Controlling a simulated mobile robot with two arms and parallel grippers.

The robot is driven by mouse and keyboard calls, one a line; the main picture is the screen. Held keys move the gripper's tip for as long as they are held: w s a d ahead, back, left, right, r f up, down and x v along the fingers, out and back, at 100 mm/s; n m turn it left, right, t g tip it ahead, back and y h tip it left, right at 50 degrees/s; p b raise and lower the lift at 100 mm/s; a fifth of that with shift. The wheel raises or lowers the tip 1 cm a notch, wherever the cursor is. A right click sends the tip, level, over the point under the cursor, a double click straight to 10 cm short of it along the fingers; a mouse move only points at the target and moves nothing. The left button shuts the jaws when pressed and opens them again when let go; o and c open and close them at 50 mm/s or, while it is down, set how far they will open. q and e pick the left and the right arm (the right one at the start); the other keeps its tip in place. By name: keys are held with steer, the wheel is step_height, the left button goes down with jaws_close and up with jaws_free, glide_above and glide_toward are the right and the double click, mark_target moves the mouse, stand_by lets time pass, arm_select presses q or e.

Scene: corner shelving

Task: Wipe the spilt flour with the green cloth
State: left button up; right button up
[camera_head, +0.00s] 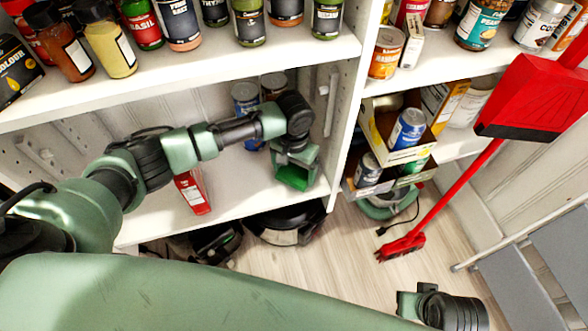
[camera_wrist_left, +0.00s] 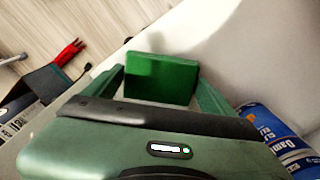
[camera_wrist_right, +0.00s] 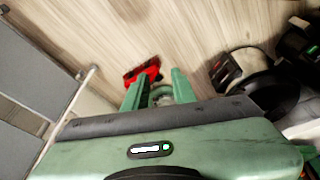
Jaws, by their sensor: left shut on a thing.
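My left gripper (camera_head: 295,160) is at the right end of the lower white shelf (camera_head: 247,195), pointing down. It is shut on the green cloth (camera_head: 292,178), which looks like a flat, stiff green block. The cloth also shows between the fingers in the left wrist view (camera_wrist_left: 160,80), at the shelf surface; whether it touches the shelf is unclear. I cannot make out the spilt flour against the white shelf. My right gripper (camera_wrist_right: 158,85) is open and seems empty above the floor; its fingers stand apart in the right wrist view.
The upper shelf (camera_head: 200,88) with several spice jars overhangs. A crate of cans (camera_head: 385,150) is to the right.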

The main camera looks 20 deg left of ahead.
arm_select(q)
steer(key=shift+f, duration=0.4)
arm_select(e)
steer(key=shift+r, duration=0.35)
arm_select(q)
steer(key=shift+f, duration=0.35)
arm_select(e)
steer(key=shift+s+r, duration=0.1)
steer(key=shift+r, duration=0.3)
arm_select(q)
steer(key=shift+d, duration=0.1)
